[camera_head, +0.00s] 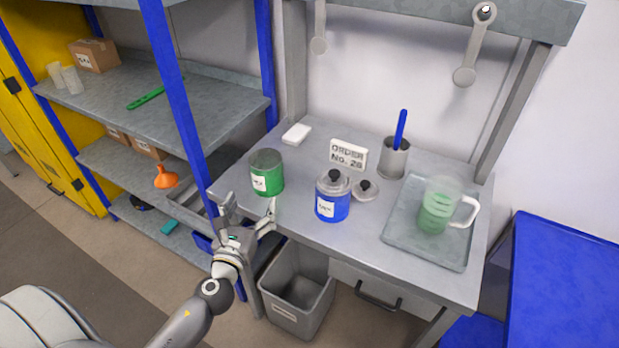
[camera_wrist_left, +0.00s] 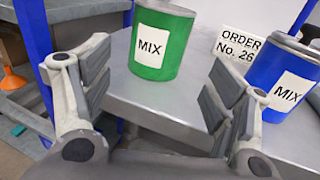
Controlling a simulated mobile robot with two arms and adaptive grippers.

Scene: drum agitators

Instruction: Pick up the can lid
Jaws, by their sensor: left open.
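A grey can lid with a black knob (camera_head: 366,190) lies on the workbench, just right of the blue can. The blue can (camera_head: 332,200) stands upright with a grey, black-knobbed lid (camera_head: 333,181) on top. The green can (camera_head: 267,174), labelled MIX, stands on the bench to the left and looks uncovered. My left gripper (camera_head: 252,208) is open and empty at the bench's front left edge, in front of the green can. In the left wrist view its fingers frame the green can (camera_wrist_left: 162,40), apart from it. The blue can (camera_wrist_left: 283,78) is at right there. My right gripper is not in view.
A grey tray (camera_head: 400,240) holds a clear jug (camera_head: 437,210) with green contents at the bench's right. A grey cup (camera_head: 393,160) with a blue-handled tool, an order sign (camera_head: 348,154) and a white block (camera_head: 296,134) stand behind. A blue shelf post (camera_head: 178,100) rises close left of my gripper.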

